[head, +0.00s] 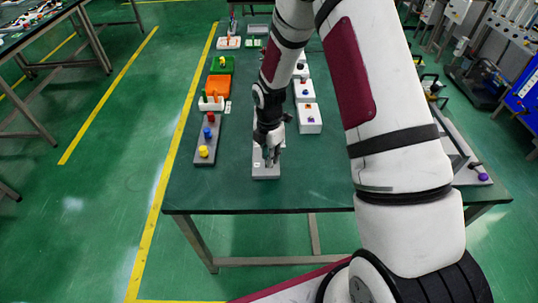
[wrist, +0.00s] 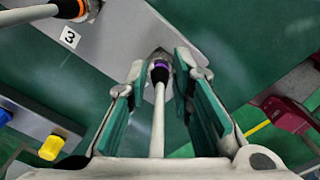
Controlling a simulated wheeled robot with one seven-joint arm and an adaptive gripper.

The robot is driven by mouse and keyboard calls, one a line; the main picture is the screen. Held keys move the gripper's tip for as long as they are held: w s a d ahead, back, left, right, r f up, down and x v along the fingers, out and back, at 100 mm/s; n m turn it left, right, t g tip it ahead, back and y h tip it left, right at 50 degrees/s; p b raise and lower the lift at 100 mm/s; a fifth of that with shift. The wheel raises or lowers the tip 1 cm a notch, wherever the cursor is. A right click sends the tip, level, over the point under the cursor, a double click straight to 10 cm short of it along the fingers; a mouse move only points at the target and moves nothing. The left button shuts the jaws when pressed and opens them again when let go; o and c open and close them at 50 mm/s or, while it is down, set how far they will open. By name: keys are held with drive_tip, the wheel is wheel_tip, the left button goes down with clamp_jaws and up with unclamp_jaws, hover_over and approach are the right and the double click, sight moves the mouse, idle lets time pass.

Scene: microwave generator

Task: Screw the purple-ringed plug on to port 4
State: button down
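The purple-ringed plug (wrist: 159,68) is in the wrist view, with its pale cable running back toward the camera between my fingers. My gripper (wrist: 161,66) has its green-padded fingers on either side of the plug, tips close to it; I cannot tell whether they touch. A metal tip or port (wrist: 159,54) shows just past the purple ring, near the edge of the grey panel (wrist: 125,28). Whether the plug is seated there is unclear. No label 4 is visible. In the head view my gripper (head: 268,156) points down over the grey panel (head: 266,173) near the table's front; the plug is not distinguishable there.
An orange-ringed plug (wrist: 78,9) with a cable is beside the number 3 label (wrist: 70,37). A grey strip with yellow (head: 203,151) and blue buttons stands left of the panel. White boxes (head: 309,118) stand behind to the right. The table (head: 225,190) is clear in front.

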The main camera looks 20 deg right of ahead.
drive_tip(key=shift+m, duration=0.3)
drive_tip(key=m, duration=0.3)
drive_tip(key=shift+m+b, duration=0.3)
drive_tip(key=shift+b, duration=0.05)
drive_tip(key=m, duration=0.3)
drive_tip(key=shift+m, duration=0.3)
drive_tip(key=m+b, duration=0.1)
drive_tip(key=m, duration=0.2)
drive_tip(key=shift+m, duration=0.4)
drive_tip(key=m, duration=0.8)
drive_tip(key=shift+b, duration=0.4)
drive_tip(key=m, duration=0.3)
drive_tip(key=shift+m, duration=0.4)
drive_tip(key=m, duration=0.6)
drive_tip(key=shift+m, duration=0.3)
